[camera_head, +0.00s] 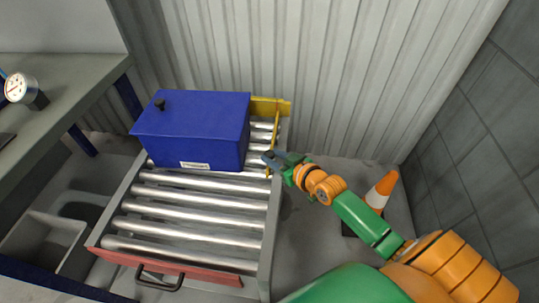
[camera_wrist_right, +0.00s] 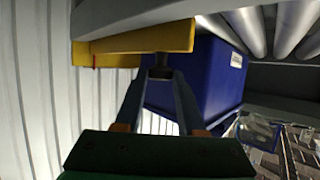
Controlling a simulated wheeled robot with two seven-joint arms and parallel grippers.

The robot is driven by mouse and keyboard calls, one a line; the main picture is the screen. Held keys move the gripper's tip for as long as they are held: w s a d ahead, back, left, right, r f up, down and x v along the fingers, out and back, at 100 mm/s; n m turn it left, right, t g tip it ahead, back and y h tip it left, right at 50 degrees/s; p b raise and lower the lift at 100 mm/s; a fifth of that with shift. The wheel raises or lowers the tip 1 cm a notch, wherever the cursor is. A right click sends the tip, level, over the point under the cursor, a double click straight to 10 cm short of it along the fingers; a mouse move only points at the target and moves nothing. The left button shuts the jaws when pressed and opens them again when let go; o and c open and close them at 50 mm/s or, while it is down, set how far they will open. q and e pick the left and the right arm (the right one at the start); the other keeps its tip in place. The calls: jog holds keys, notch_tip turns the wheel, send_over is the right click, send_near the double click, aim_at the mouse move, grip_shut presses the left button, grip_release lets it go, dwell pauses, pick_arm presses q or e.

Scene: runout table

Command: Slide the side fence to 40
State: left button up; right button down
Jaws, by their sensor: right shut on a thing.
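The side fence (camera_head: 274,137) is a thin yellow rail along the right side of the roller table, just right of the blue box. In the right wrist view it is a yellow bar (camera_wrist_right: 135,42). My right gripper (camera_head: 271,160) is at the near end of the fence, at the table's right edge. In the right wrist view my right gripper (camera_wrist_right: 161,74) is shut on a small dark knob (camera_wrist_right: 160,60) at the fence. No scale or number 40 is readable. My left gripper is out of view.
A blue box (camera_head: 195,130) with a black knob on top sits on the rollers (camera_head: 190,213). A yellow plate (camera_head: 270,106) stands behind it. A red front bar (camera_head: 170,268) with a black handle closes the near end. An orange cone (camera_head: 381,190) stands on the floor right of the table.

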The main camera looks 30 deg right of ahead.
jog(key=c, duration=0.5)
grip_release()
jog(key=shift+d, duration=0.25)
jog(key=shift+s, duration=0.15)
jog(key=p+v, duration=0.1)
jog(key=v, duration=0.6)
jog(key=shift+p, duration=0.3)
